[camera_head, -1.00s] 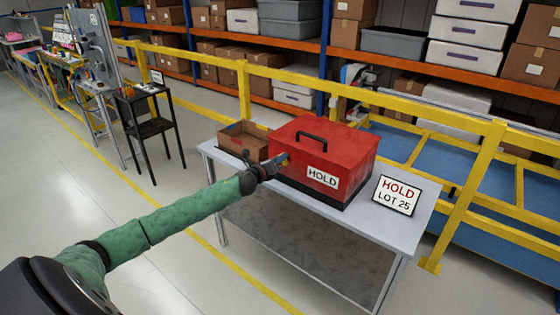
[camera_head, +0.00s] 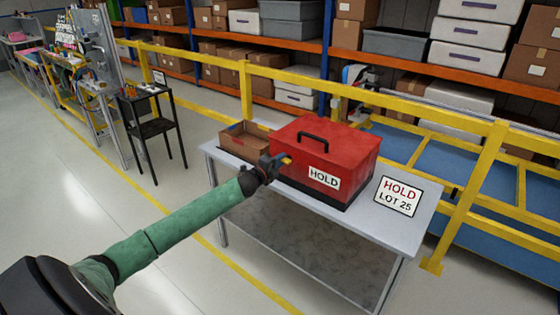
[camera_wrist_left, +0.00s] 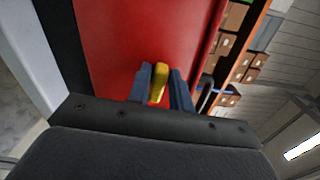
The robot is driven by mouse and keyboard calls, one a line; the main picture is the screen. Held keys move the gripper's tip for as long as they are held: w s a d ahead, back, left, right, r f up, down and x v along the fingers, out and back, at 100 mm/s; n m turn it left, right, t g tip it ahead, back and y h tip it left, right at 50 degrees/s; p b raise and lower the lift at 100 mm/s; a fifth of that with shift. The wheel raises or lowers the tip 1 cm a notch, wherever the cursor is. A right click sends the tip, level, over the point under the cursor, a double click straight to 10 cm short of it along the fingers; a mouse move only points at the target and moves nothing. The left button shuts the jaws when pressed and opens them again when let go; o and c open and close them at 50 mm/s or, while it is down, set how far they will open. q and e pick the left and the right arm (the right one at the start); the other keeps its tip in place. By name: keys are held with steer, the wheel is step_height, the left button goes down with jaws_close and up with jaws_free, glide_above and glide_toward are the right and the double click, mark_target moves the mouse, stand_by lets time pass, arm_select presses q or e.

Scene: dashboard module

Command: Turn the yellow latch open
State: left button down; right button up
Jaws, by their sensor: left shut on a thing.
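The yellow latch (camera_head: 286,160) is on the front face of the red box (camera_head: 340,150), left of its HOLD label. In the left wrist view the latch (camera_wrist_left: 159,82) stands between the two blue-grey fingers of my left gripper (camera_wrist_left: 161,88). In the head view my left gripper (camera_head: 275,162) is at the box's front left and shut on the latch. The latch's base is partly hidden by the fingers. The box's lid is down, with a black handle on top. My right gripper is not in view.
The box stands on a grey table (camera_head: 395,235). An open cardboard box (camera_head: 243,141) is to its left and a HOLD LOT 25 sign (camera_head: 398,196) to its right. A yellow rail (camera_head: 400,95) runs behind the table. The floor in front is clear.

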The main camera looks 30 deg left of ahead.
arm_select(q)
steer(key=shift+f+n, duration=0.1)
steer(key=shift+n, duration=0.5)
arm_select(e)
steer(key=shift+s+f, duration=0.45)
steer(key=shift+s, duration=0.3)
arm_select(q)
steer(key=c, duration=1.4)
jaws_free()
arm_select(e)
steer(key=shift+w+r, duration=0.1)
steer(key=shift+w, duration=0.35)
arm_select(q)
steer(key=shift+s, duration=0.1)
